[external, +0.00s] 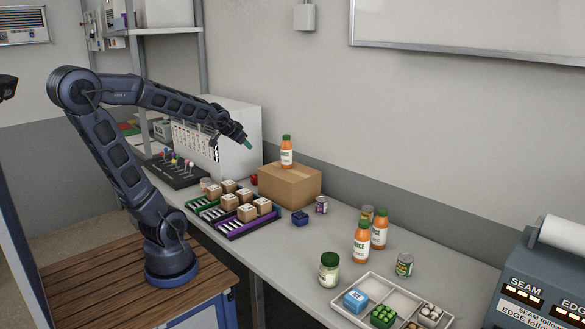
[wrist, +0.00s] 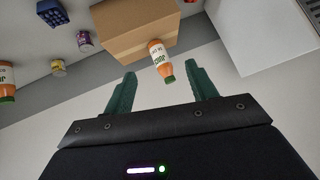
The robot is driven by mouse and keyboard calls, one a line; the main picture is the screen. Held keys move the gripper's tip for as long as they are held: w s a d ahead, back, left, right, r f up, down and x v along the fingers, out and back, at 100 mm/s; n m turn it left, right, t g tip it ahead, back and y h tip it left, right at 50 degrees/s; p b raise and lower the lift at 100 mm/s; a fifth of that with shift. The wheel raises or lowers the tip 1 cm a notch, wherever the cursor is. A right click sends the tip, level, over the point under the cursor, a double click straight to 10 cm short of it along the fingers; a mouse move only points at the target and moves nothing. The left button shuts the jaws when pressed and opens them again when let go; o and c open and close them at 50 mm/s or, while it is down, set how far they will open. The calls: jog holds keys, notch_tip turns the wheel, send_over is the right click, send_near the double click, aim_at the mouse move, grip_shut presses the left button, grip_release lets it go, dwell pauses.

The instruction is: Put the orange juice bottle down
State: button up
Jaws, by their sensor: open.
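An orange juice bottle with a green cap (external: 287,152) stands upright on top of a cardboard box (external: 290,186). In the wrist view the bottle (wrist: 159,60) shows between and beyond the green fingers, with the cardboard box (wrist: 125,25) behind it. My gripper (external: 248,142) is to the left of the bottle in the external view and apart from it. In the wrist view my gripper (wrist: 160,82) has its fingers wide apart, with nothing held between them.
Two more orange bottles (external: 361,242) (external: 379,229) stand on the bench at right, near a jar (external: 329,270), cans (external: 404,265) and a divided tray (external: 345,313). Racks with small boxes (external: 234,218) lie left of the cardboard box. A white cabinet (external: 240,130) stands behind the gripper.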

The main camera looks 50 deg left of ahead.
jog(key=s+d+f+g+h, duration=0.1)
jog(key=s+d+g, duration=0.1)
jog(key=s, duration=0.6)
jog(key=s+d+g+h, duration=0.2)
jog(key=s+d, duration=0.3)
jog(key=s, duration=0.4)
jog(key=shift+d+f, duration=0.15)
jog(key=shift+f, duration=0.25)
jog(key=shift+o, duration=0.4)
jog(key=shift+w, duration=0.1)
